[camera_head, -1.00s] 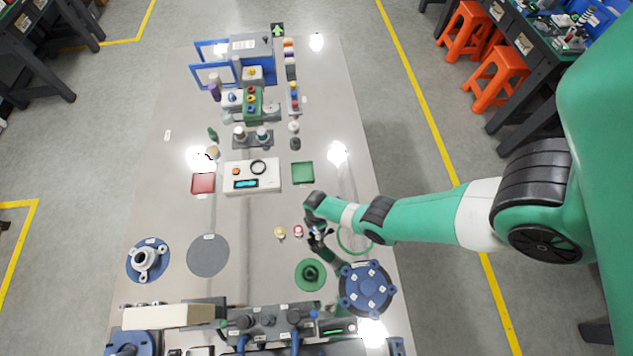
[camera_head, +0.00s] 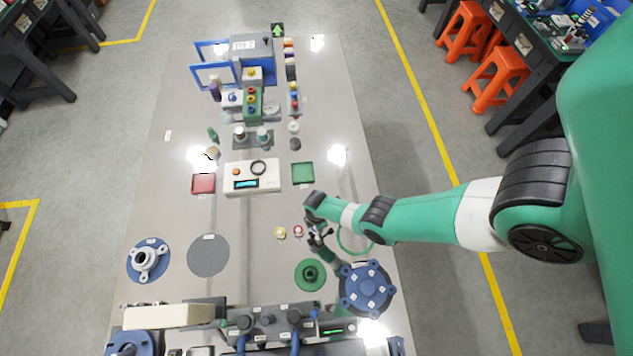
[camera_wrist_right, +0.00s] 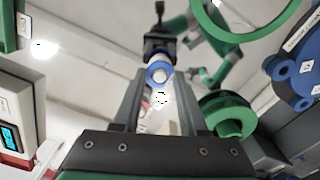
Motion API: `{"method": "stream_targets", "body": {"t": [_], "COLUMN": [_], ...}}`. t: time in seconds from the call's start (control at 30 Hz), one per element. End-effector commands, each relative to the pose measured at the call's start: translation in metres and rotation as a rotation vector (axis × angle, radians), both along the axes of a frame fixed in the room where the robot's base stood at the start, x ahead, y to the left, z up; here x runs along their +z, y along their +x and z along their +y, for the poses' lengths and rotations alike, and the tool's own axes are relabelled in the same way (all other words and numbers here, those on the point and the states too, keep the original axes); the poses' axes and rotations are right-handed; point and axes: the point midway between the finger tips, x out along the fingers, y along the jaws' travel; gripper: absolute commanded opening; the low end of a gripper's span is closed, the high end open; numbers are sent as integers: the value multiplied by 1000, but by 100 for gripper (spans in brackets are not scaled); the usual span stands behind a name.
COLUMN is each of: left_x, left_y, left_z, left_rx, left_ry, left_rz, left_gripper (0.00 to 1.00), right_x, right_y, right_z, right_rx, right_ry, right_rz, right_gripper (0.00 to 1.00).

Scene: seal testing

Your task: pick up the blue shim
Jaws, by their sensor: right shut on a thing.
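My right arm reaches in from the right in the head view, and its gripper (camera_head: 319,238) is low over the table beside two small round pieces. In the right wrist view, the fingers of my right gripper (camera_wrist_right: 159,80) are closed on a small blue ring, the blue shim (camera_wrist_right: 158,73), with a pale centre. The shim sits between the fingertips; in the head view I cannot make it out, as the gripper covers that spot. Whether it touches the table is not clear. My left gripper is not in view.
A yellow piece (camera_head: 279,232) and a red-and-white piece (camera_head: 298,231) stand left of the gripper. A green flange (camera_head: 310,275) and a blue flange (camera_head: 366,289) lie nearer. A green ring (camera_head: 354,240) lies to the right. A white device (camera_head: 252,177) stands farther back.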

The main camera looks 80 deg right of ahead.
Motion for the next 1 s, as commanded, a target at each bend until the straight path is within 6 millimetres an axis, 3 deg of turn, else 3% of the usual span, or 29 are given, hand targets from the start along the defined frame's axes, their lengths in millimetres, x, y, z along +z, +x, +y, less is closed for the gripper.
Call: {"method": "stream_targets", "body": {"t": [0.27,0.53,0.73,1.0], "left_x": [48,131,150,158], "left_y": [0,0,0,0], "left_z": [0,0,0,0], "left_rx": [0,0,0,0], "left_ry": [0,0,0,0], "left_rz": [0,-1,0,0], "left_gripper": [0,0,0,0], "right_x": [48,113,125,133], "right_y": [-1,-40,-80,-99], "right_z": [1,39,79,98], "right_rx": [0,5,8,2], "right_ry": [0,1,0,0], "right_rz": [0,2,3,0], "right_gripper": [0,0,0,0]}}
